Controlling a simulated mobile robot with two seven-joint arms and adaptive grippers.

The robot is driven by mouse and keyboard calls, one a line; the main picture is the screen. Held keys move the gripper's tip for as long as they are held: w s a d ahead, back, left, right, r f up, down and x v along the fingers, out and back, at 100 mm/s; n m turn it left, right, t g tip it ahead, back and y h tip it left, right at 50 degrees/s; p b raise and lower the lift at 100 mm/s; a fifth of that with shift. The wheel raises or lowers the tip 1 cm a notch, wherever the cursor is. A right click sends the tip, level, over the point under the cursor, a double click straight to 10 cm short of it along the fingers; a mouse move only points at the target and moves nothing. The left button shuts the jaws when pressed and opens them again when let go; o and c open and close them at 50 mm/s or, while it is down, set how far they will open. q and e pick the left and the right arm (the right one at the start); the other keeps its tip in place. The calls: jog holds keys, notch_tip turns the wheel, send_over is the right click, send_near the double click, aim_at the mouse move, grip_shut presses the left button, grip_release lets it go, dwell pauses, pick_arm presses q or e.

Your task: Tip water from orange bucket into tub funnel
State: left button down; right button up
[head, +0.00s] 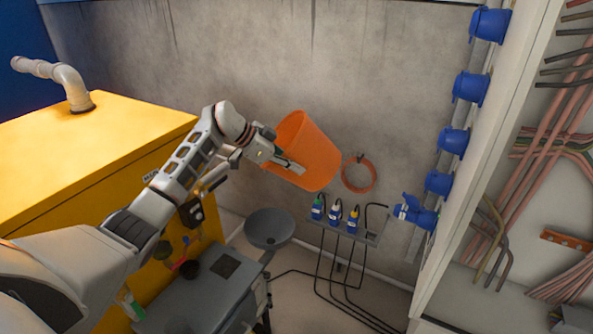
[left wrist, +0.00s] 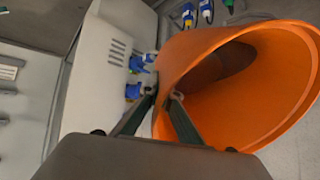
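The orange bucket (head: 318,155) is held in the air in front of the grey wall, tilted on its side with its mouth toward the left. My left gripper (head: 291,165) is shut on the bucket's rim. In the left wrist view the gripper (left wrist: 160,105) has one finger outside the bucket wall and one inside the mouth of the bucket (left wrist: 280,110). No water can be made out. My right gripper is not in view.
A yellow cabinet (head: 95,130) stands at the left. Blue fittings (head: 454,140) line the right edge.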

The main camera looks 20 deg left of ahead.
aim_at(292, 157)
pick_arm(q)
jog(key=shift+r, duration=0.4)
jog(key=shift+s+a+r+t+h, duration=0.1)
jog(key=shift+a+r+t+h, duration=0.1)
jog(key=shift+r+t+h, duration=0.3)
jog(key=shift+a+r+t+h, duration=0.15)
jog(key=shift+r+t+h, duration=0.25)
jog(key=shift+h, duration=0.3)
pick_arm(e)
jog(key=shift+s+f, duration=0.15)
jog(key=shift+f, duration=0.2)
pick_arm(q)
jog(key=shift+b, duration=0.3)
jog(key=shift+s+a+r+h, duration=0.15)
jog(key=shift+a+r+h, duration=0.1)
jog(key=shift+h, duration=0.25)
jog(key=shift+s+a+r+t+h+b, duration=0.25)
jog(key=shift+r+t+h+b, duration=0.1)
jog(key=shift+r+t+h, duration=0.2)
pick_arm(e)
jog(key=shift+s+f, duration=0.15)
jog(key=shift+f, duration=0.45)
